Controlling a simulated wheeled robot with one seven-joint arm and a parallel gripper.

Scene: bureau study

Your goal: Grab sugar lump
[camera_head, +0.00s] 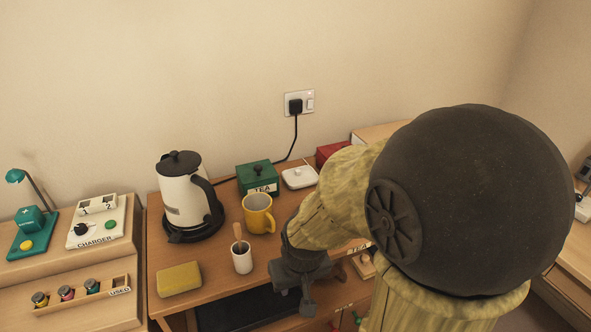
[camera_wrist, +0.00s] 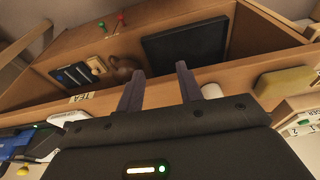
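I cannot make out a sugar lump in either view. My gripper (camera_head: 294,300) hangs over the front edge of the wooden desk (camera_head: 222,282) in the head view, right of the white cup (camera_head: 242,262). In the wrist view my gripper (camera_wrist: 158,74) has its two dark fingers well apart, with nothing between them. A white lidded box (camera_head: 299,178) and a red box (camera_head: 330,151) stand at the back of the desk, their contents hidden. My arm hides much of the desk's right part.
A kettle (camera_head: 182,188), a green TEA box (camera_head: 257,178), a yellow mug (camera_head: 258,212) and a sponge (camera_head: 180,279) stand on the desk. A charger (camera_head: 95,222) is at left. In the wrist view a dark panel (camera_wrist: 186,46) lies in the open lower compartment.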

